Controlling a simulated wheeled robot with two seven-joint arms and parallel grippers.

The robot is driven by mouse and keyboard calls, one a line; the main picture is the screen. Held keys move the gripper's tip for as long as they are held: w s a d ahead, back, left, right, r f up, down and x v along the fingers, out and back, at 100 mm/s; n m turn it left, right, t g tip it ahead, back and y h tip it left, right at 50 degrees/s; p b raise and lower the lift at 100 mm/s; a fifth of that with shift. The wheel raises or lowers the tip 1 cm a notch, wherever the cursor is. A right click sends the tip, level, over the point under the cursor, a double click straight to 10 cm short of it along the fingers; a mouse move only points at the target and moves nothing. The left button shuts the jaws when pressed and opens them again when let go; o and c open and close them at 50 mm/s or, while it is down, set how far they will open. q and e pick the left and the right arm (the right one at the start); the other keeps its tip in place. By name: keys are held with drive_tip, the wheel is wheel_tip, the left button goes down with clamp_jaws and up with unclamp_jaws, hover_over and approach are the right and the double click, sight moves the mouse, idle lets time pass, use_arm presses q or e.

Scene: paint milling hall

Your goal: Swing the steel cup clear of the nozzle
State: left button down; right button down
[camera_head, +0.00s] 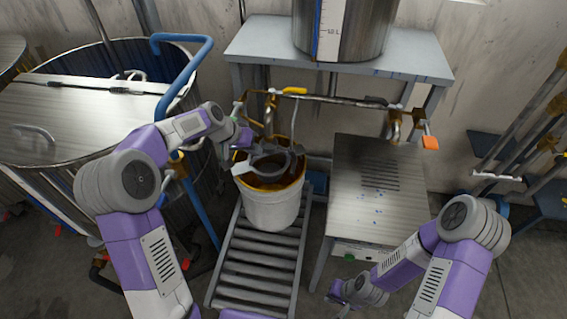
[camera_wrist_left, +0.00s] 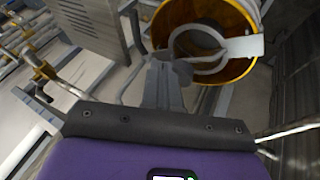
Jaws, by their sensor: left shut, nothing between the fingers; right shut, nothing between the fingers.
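A grey round cup-like piece with a dark inside (camera_head: 288,163), which I take as the steel cup, sits over the mouth of a white bucket (camera_head: 272,208). A pale flat tab sticks out from it. It also shows in the wrist view as a grey ring (camera_wrist_left: 180,48) with the tab (camera_wrist_left: 245,47). My left gripper (camera_head: 246,141) is shut and empty at the cup's left edge; in the wrist view its fingers (camera_wrist_left: 165,68) end close beside the ring. I cannot tell whether they touch. A brass fitting (camera_head: 270,108) hangs above the bucket. My right gripper (camera_head: 337,295) is shut and empty, low at the right.
The bucket has an amber inner wall and stands on a roller conveyor (camera_head: 257,262). A steel-topped cabinet (camera_head: 378,180) stands right of it. A lidded tank (camera_head: 75,120) with a blue bent pipe (camera_head: 185,85) is at the left. A pipe with a yellow handle (camera_head: 294,91) runs behind.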

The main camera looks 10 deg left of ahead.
use_arm(q)
drive_tip(key=w+d+f+b, duration=0.1)
drive_tip(key=w+d+f, duration=0.2)
drive_tip(key=d+f, duration=0.5)
drive_tip(key=shift+w+d+f+b, duration=0.15)
drive_tip(key=shift+w+f+b, duration=0.2)
drive_tip(key=shift+f, duration=0.3)
drive_tip(key=shift+s+d, duration=0.1)
